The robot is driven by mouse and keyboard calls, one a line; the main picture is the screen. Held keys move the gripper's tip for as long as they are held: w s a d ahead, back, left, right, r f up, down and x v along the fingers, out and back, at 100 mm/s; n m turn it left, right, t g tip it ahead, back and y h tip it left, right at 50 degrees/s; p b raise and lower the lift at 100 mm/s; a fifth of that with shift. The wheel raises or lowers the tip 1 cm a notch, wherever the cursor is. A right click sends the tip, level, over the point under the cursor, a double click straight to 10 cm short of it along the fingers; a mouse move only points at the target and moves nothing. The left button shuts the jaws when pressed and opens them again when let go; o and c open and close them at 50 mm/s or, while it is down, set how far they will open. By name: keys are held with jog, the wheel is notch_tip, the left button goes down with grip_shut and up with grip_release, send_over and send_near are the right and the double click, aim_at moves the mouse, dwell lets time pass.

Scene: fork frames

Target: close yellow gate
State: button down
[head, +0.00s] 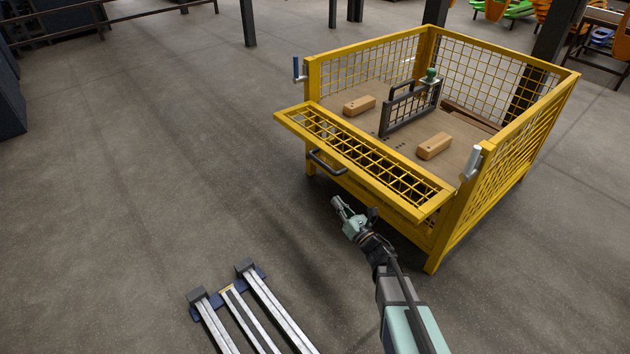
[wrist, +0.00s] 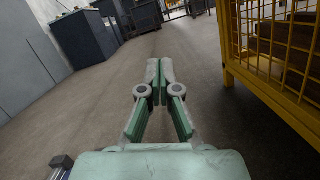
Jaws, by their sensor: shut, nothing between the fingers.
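The yellow mesh gate (head: 365,158) is the front panel of a yellow cage (head: 505,180). It is folded down and outward, tilted near level, with a dark handle (head: 327,162) on its outer side. My gripper (head: 338,204) is in front of the cage, below and just outside the gate, apart from the handle. In the wrist view my gripper (wrist: 160,75) is shut and empty, with the yellow cage frame (wrist: 270,95) to its right. The gate itself cannot be clearly made out in the wrist view.
Inside the cage are two wooden blocks (head: 434,146) and a grey framed panel (head: 410,108). Silver latches stand at the front posts (head: 472,163). My rails (head: 240,310) lie at lower left. The floor left of the cage (head: 170,150) is clear.

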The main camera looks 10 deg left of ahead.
jog(key=w+a+r+b, duration=0.4)
jog(key=w+a+r, duration=0.2)
jog(key=w, duration=0.1)
jog(key=shift+w+a+r+n+y, duration=0.2)
jog(key=shift+w+r+n+y, duration=0.05)
jog(key=shift+r+n+y, duration=0.1)
dwell(0.5)
